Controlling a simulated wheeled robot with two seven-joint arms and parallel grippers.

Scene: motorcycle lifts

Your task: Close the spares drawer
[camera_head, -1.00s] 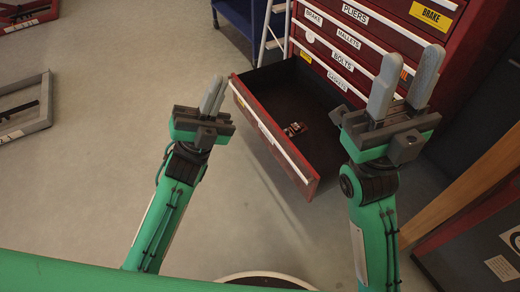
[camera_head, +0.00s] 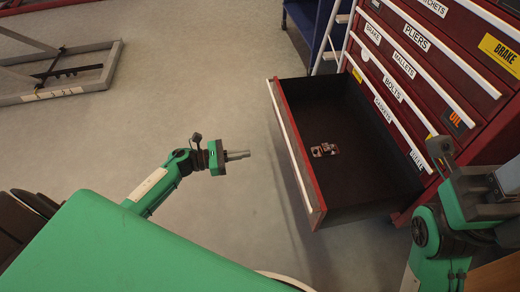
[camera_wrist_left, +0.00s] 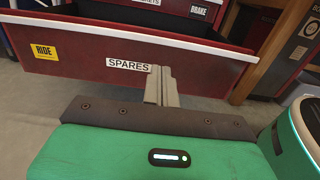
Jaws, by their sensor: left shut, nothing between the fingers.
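The spares drawer (camera_head: 290,150) is the low red drawer of the tool cabinet and stands well open. A small red-and-white item (camera_head: 324,150) lies inside it. In the left wrist view its red front (camera_wrist_left: 90,70) carries a SPARES label and a white top edge. My left gripper (camera_head: 238,156) is shut and empty, pointing at the drawer front with a small gap in the head view. In the left wrist view its fingers (camera_wrist_left: 162,86) overlap the front just right of the label. My right gripper (camera_head: 485,190) is at the right edge, its fingers not clear.
The red tool cabinet (camera_head: 410,75) has labelled drawers above, which look closed. A blue cart (camera_head: 303,14) stands behind the open drawer. A grey metal frame (camera_head: 75,82) lies on the floor at upper left. The floor (camera_head: 210,80) left of the drawer is clear.

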